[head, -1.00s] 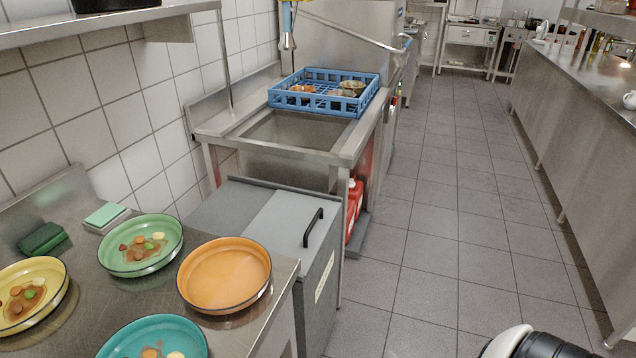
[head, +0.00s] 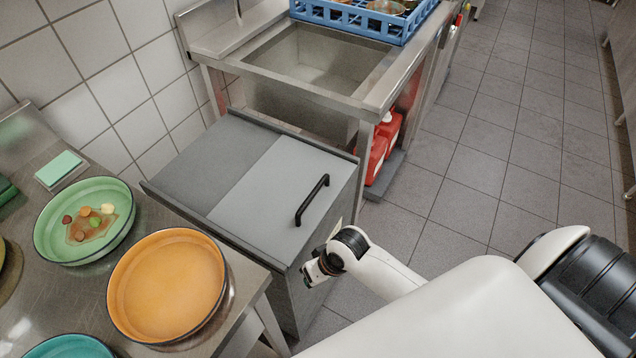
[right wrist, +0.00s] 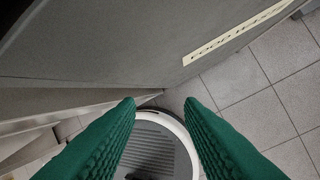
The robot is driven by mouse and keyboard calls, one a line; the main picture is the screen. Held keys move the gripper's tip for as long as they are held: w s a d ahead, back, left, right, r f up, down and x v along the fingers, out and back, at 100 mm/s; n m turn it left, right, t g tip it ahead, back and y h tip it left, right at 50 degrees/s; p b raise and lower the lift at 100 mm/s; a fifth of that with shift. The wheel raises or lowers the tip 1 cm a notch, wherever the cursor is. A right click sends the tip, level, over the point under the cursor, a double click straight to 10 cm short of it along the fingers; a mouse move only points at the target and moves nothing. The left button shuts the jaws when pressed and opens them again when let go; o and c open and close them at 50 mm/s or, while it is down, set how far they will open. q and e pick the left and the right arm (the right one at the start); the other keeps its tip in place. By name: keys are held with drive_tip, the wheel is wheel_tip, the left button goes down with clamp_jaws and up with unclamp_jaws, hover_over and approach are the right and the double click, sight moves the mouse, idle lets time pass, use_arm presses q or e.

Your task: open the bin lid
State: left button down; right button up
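The grey bin (head: 315,275) stands between the metal counter and the sink unit. Its flat lid (head: 262,185) lies closed, with a darker left part and a lighter right part. A black bar handle (head: 312,200) stands up near the lid's right edge. My right gripper (head: 318,268) is beside the bin's front right side, below and apart from the handle. In the right wrist view the green fingers (right wrist: 160,103) are spread with nothing between them, beside the bin wall (right wrist: 110,45) and its food-waste label (right wrist: 237,35). My left gripper is not in view.
An orange bowl (head: 168,284) and a green plate with scraps (head: 85,220) sit on the counter (head: 75,300) left of the bin. Behind is a sink (head: 315,58) with a blue rack (head: 365,22). Red canisters (head: 378,150) stand underneath. Tiled floor (head: 470,190) is free to the right.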

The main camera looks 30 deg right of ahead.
sight(315, 191)
wheel_tip(315, 191, up, 9)
drive_tip(key=a, duration=0.2)
drive_tip(key=w, duration=0.1)
drive_tip(key=w+d+r+m+g, duration=0.1)
drive_tip(key=w, duration=0.1)
drive_tip(key=w+d+r+g+y, duration=0.1)
drive_tip(key=w, duration=0.1)
drive_tip(key=shift+d+m, duration=0.15)
drive_tip(key=shift+m, duration=0.25)
drive_tip(key=w+d+r+m, duration=0.1)
drive_tip(key=w+d, duration=0.1)
drive_tip(key=w+d+r+m, duration=0.1)
drive_tip(key=w, duration=0.1)
drive_tip(key=shift+d+r+g, duration=0.2)
drive_tip(key=shift+d+g, duration=0.15)
drive_tip(key=shift+g, duration=0.05)
drive_tip(key=w+d+r+m+y, duration=0.1)
drive_tip(key=w+d+r+m, duration=0.65)
drive_tip(key=d+r, duration=0.25)
drive_tip(key=x, duration=0.8)
drive_tip(key=s+x, duration=0.1)
drive_tip(key=x, duration=0.3)
drive_tip(key=shift+a+p, duration=0.3)
drive_tip(key=shift+a, duration=0.05)
clamp_jaws()
